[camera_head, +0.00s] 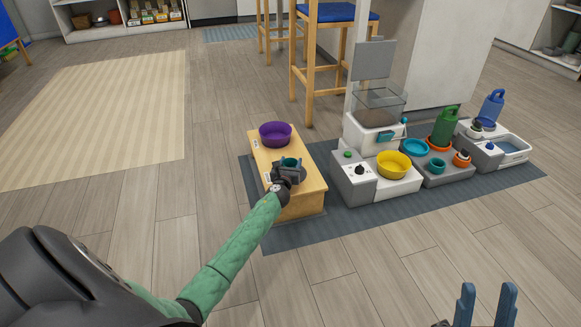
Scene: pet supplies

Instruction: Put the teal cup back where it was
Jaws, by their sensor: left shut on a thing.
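My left gripper (289,171) is shut on a small teal cup (290,161). It holds the cup over the near part of a low wooden stand (304,190). The gripper covers much of the cup, and I cannot tell whether the cup touches the stand. Another small teal cup (437,166) sits on the dark grey unit (446,178) to the right. My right gripper (487,300) has blue fingers that stand apart, open and empty, at the bottom right.
A purple bowl (275,134) sits at the far end of the stand. Stools stand behind. The floor in front is clear.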

